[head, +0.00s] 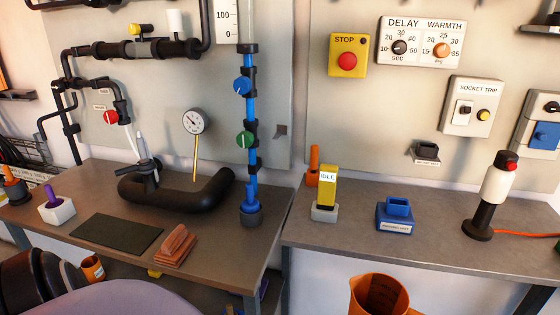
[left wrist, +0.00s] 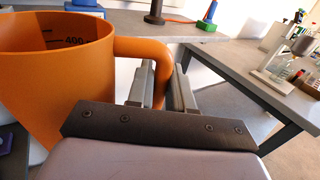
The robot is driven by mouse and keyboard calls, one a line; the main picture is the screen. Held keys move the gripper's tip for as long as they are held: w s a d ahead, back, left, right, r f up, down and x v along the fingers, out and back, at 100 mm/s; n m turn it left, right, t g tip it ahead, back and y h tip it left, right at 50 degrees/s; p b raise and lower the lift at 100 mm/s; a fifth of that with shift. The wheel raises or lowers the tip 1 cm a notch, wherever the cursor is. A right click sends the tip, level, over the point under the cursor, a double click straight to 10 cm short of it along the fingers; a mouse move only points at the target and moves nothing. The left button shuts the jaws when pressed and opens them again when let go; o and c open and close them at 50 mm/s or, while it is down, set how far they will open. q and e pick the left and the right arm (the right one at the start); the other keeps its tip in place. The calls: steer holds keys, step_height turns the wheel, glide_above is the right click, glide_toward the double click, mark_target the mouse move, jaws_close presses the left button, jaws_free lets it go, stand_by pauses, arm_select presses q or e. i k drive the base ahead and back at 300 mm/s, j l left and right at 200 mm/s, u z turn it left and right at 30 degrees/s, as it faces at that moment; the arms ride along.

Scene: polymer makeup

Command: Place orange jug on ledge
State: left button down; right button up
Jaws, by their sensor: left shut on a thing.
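The orange jug (left wrist: 50,85) fills the left of the left wrist view, with dark measuring marks inside and its handle (left wrist: 140,46) to the right. My left gripper (left wrist: 165,88) is shut on that handle, with one finger on each side. In the head view the jug (head: 372,299) shows at the bottom edge, in front of the right bench, its lower part cut off. The gripper is not visible there. Black shelf-like pieces are on the wall at the upper right (head: 541,27) and above the right bench (head: 425,153); I cannot tell which is the ledge. My right gripper is not in view.
The right bench (head: 350,236) carries a yellow IDLE block (head: 327,186), a blue holder (head: 395,216) and a black-and-white lamp (head: 494,190) with an orange cable. Bare bench top lies between them. The left bench (head: 85,205) holds a black pipe (head: 185,192) and brown blocks (head: 177,245).

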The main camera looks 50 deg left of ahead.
mark_target(68, 192)
steer(key=k+j, duration=0.2)
steer(key=j, duration=0.25)
steer(key=k+j+u, duration=0.15)
steer(key=j, duration=0.3)
steer(key=k+j, duration=0.2)
steer(key=j, duration=0.25)
steer(key=k+j+u, duration=0.1)
steer(key=j, duration=0.35)
steer(key=k+j, duration=0.2)
steer(key=j, duration=0.25)
steer(key=k+j+u, duration=0.15)
steer(key=j, duration=0.35)
steer(key=k+j, duration=0.1)
steer(key=j, duration=0.35)
steer(key=k+j+u, duration=0.1)
steer(key=j, duration=0.4)
steer(key=i+j, duration=0.2)
steer(key=i, duration=0.2)
